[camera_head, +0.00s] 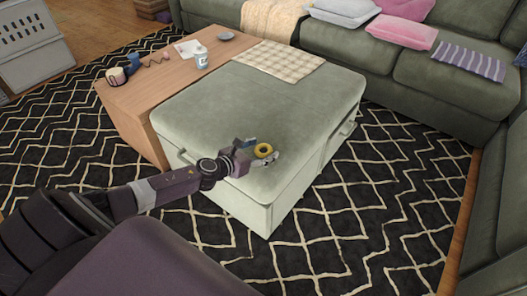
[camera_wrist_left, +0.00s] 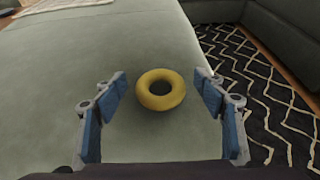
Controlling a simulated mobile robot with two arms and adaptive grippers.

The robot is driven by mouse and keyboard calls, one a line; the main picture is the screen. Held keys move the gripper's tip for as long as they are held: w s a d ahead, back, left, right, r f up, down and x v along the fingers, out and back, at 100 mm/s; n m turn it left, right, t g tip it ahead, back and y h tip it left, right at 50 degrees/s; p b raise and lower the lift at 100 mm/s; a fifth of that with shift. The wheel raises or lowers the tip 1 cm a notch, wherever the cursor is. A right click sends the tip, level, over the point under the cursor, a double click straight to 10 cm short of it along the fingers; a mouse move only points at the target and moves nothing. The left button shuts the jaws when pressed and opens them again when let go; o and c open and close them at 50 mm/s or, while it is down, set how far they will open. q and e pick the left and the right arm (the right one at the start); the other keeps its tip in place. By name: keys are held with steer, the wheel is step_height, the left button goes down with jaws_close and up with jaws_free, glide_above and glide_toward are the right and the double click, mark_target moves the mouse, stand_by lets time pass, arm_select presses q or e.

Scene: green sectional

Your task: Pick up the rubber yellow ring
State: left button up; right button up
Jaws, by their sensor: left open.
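The yellow ring (camera_head: 263,150) lies flat on the top of the green ottoman (camera_head: 285,103), near its front edge. In the left wrist view the ring (camera_wrist_left: 160,89) sits between and a little beyond the fingers of my left gripper (camera_wrist_left: 162,112). The blue finger pads stand wide apart, with a gap on both sides of the ring. In the head view my left gripper (camera_head: 257,157) reaches in low over the ottoman, right at the ring. It holds nothing. My right gripper does not show in either view.
A wooden table (camera_head: 135,98) adjoins the ottoman on the left, with a white bottle (camera_head: 201,57), cups and small items. A checked cloth (camera_head: 279,61) lies on the ottoman's far part. Green sofas stand behind and at right. The ottoman top around the ring is clear.

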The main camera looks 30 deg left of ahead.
arm_select(q)
steer(key=shift+c, duration=0.2)
steer(key=c, duration=1.3)
steer(key=shift+o, duration=0.2)
steer(key=shift+r, duration=0.15)
